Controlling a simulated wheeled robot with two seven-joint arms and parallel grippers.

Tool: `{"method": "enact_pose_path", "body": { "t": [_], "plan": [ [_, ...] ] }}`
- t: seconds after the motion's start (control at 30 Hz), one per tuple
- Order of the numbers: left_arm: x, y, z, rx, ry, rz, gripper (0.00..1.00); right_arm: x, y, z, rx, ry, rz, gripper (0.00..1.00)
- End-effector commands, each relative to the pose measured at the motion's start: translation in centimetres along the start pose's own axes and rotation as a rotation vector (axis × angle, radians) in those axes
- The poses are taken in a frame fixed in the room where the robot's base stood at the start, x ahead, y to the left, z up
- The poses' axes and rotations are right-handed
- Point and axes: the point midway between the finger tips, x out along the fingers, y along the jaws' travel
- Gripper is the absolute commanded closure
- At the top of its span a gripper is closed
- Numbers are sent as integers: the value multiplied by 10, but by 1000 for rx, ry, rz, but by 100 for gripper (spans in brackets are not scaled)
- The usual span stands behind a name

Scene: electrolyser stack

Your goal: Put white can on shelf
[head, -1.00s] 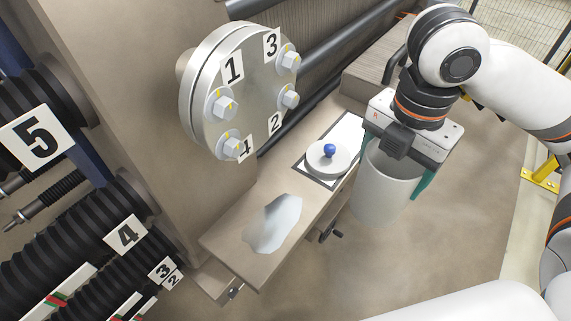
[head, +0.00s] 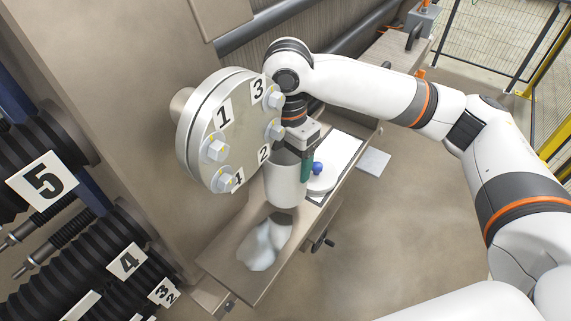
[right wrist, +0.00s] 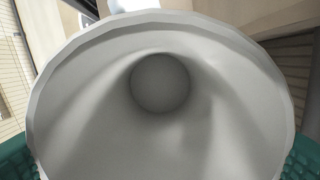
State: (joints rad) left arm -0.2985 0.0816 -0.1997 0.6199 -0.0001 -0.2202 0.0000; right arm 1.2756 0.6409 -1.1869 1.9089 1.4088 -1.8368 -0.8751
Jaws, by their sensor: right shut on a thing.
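The white can (head: 286,182) is upright and open at the top, held by my right gripper (head: 296,158) over the shelf (head: 222,262). The right wrist view looks down into the can (right wrist: 100,120), with green fingers at both lower corners. The shelf is a narrow beige ledge below the numbered flange. I cannot tell whether the can's base touches the shelf; a dark shadow lies just below it. My left gripper is not in view.
A whitish puddle-like patch (head: 264,246) lies on the shelf in front of the can. A white disc with a blue knob (head: 318,168) sits just right of the can. The numbered bolted flange (head: 214,130) is close on the left. Open floor lies to the right.

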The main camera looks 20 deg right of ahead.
Motion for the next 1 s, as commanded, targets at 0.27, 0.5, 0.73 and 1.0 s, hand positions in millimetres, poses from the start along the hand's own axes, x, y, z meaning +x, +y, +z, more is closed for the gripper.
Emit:
{"method": "enact_pose_path", "body": {
  "t": [0.27,0.5,0.73,1.0],
  "plan": [
    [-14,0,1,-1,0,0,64,32,-3,1,-1,-1,2,62],
    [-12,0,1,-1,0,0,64,35,-3,1,-1,0,0,62],
    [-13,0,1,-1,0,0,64,38,-3,1,-1,0,1,9],
    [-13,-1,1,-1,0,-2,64,38,-3,1,-1,0,1,1]
  ]
}}
